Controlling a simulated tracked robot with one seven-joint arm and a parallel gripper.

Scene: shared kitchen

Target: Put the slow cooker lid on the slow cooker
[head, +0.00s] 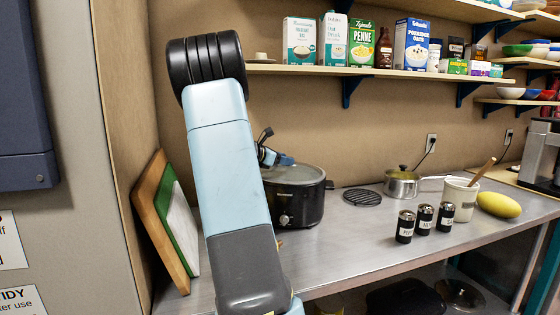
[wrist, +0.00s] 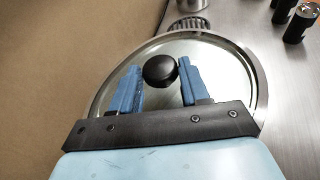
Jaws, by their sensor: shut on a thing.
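The black slow cooker (head: 301,207) stands on the steel counter against the back wall, partly hidden behind my arm. The glass slow cooker lid (head: 297,174) is over its top, roughly level. I cannot tell whether the rim touches the cooker all round. In the wrist view the round lid (wrist: 213,59) with its metal rim fills the middle, and its black knob (wrist: 160,69) is between my blue fingers. My gripper (head: 280,160) is at the lid's left part in the head view, shut on the lid by its knob; the fingers also show in the wrist view (wrist: 158,82).
Cutting boards (head: 165,220) lean at the left wall. Right of the cooker are a black trivet (head: 362,197), a saucepan (head: 401,186), several dark shakers (head: 424,219), a utensil crock (head: 459,198) and a yellow melon (head: 499,204). A shelf (head: 380,73) with food boxes hangs above.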

